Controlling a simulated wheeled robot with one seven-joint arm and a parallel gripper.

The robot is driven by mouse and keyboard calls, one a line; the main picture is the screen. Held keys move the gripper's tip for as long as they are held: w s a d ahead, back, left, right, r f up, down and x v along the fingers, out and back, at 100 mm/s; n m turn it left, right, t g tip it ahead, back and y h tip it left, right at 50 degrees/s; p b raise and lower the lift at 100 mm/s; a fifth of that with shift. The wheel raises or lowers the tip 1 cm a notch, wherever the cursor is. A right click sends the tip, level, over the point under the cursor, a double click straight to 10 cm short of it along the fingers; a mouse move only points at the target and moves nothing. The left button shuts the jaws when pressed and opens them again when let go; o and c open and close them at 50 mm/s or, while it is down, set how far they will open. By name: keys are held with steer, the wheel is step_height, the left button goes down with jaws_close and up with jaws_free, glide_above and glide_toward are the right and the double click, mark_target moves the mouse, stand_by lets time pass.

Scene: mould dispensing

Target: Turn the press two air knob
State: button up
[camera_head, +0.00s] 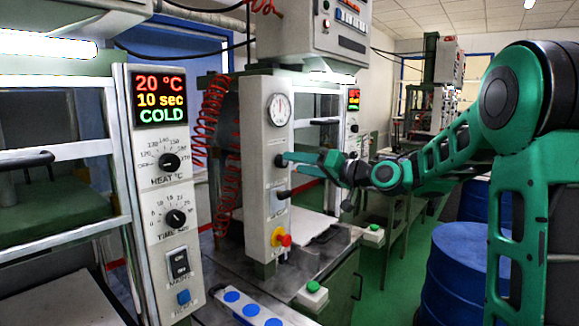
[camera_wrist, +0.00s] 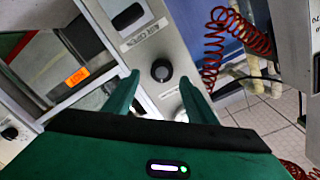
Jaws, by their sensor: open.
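The press panel (camera_head: 256,200) with a round gauge (camera_head: 279,110) stands at centre in the head view. My gripper (camera_head: 283,159) reaches it from the right, its fingertips at the panel just below the gauge. In the wrist view, a round black knob (camera_wrist: 161,70) on the grey panel shows between and slightly beyond the fingertips of my gripper (camera_wrist: 159,80). The two green fingers are spread, one to each side of the knob; I cannot tell whether either touches it. In the head view my fingers largely hide the knob there. Its turned angle is not readable.
A red and yellow button (camera_head: 281,237) sits lower on the panel. Another press panel (camera_head: 160,190) with a lit display stands at left. Coiled red hoses hang between them, also in the wrist view (camera_wrist: 240,38). Blue barrels (camera_head: 465,270) stand at right.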

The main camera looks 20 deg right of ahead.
steer(key=v, duration=0.6)
steer(key=shift+d, duration=0.2)
steer(key=shift+s, duration=0.1)
steer(key=s+d+f+m+g+h, duration=0.1)
steer(key=s+d+f+g+h, duration=0.25)
steer(key=s+f, duration=0.5)
steer(key=s+d+f+g+h, duration=0.35)
steer(key=s+f, duration=0.35)
steer(key=f, duration=0.3)
steer(key=s+d+f+m+g+h, duration=0.1)
steer(key=s+f+g, duration=0.1)
steer(key=s, duration=0.6)
steer(key=s+d+f+m+g+h, duration=0.1)
steer(key=s+d+f+m+g, duration=0.1)
steer(key=s, duration=0.7)
steer(key=s+d+f+m+g+h, duration=0.1)
steer(key=s+d+f+g, duration=0.1)
steer(key=s, duration=0.7)
steer(key=shift+s+f+m+g, duration=0.3)
steer(key=shift+f+g, duration=0.3)
steer(key=shift+g, duration=0.3)
steer(key=shift+d, duration=0.1)
